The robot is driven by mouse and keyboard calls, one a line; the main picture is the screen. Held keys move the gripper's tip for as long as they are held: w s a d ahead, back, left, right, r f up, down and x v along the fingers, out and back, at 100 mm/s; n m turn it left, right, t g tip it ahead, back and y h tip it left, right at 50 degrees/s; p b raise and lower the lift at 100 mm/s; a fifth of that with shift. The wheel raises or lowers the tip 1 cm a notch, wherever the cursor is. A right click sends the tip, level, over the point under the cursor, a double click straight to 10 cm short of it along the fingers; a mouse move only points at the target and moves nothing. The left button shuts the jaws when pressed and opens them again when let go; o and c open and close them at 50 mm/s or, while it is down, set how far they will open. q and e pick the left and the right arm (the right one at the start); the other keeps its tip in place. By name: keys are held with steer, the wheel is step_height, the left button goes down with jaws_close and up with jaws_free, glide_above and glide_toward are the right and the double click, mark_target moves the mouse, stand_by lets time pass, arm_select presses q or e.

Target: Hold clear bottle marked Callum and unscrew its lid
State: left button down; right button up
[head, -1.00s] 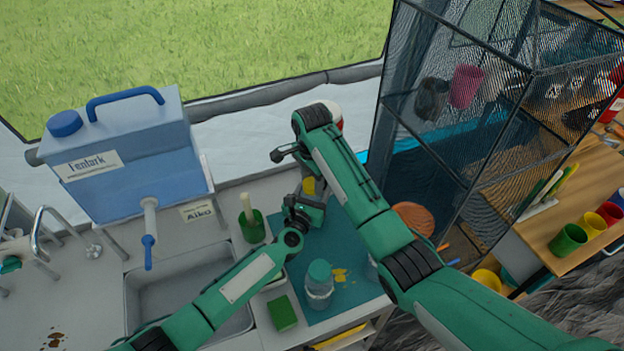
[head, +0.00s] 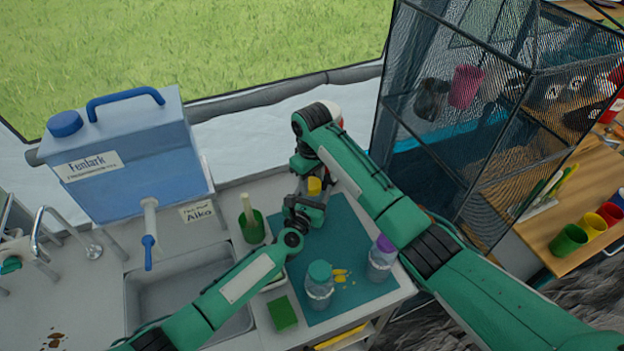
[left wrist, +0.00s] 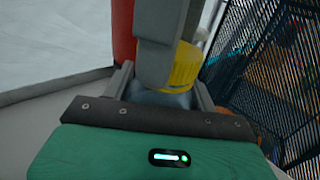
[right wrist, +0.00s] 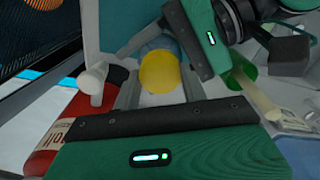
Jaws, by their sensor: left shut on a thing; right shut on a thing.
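A clear bottle with a yellow lid (head: 314,186) stands at the back of the teal mat (head: 350,238). My left gripper (head: 308,208) is shut around its body (left wrist: 165,97), below the lid. My right gripper (right wrist: 160,85) comes from above and is shut on the yellow lid, which lies between its fingers in the right wrist view. The lid also shows in the left wrist view (left wrist: 187,66), partly behind a right finger. The lid appears seated on the bottle. No name is readable on the bottle; most of its body is hidden.
A teal-lidded bottle (head: 319,286) and a purple-lidded bottle (head: 381,258) stand near the mat's front, with yellow pieces (head: 341,275) between them. A red bottle (right wrist: 62,130) is close by my right gripper. A green cup (head: 252,226) and green sponge (head: 283,313) stand left.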

steer(key=n, duration=0.3)
steer(key=shift+n, duration=0.3)
steer(key=n, duration=0.5)
steer(key=shift+r, duration=0.1)
steer(key=n, duration=0.9)
steer(key=shift+o, duration=0.2)
steer(key=shift+r, duration=0.2)
steer(key=shift+r, duration=0.9)
